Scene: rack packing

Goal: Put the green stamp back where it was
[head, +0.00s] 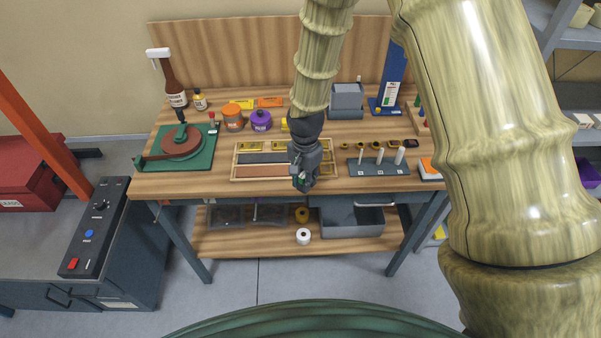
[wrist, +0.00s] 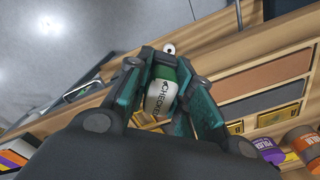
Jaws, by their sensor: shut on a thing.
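The green stamp (wrist: 165,88) is between my gripper's fingers in the wrist view, its white label reading "CHECKED". My gripper (head: 303,182) points down at the front edge of the wooden workbench in the head view, over the front right part of a wooden tray (head: 234,170). It is shut on the stamp; only a small green bit of the stamp shows in the head view. The tray holds a grey strip, a brown strip and brass plates, and also shows in the wrist view (wrist: 228,88). Part of the tray is hidden behind my gripper.
A grey block with white upright pieces (head: 375,170) stands right of my gripper. An orange jar (head: 233,119), a purple jar (head: 261,120) and a grey bin (head: 346,98) stand behind the tray. A green turntable base (head: 203,151) is at left. The lower shelf (head: 240,245) is below.

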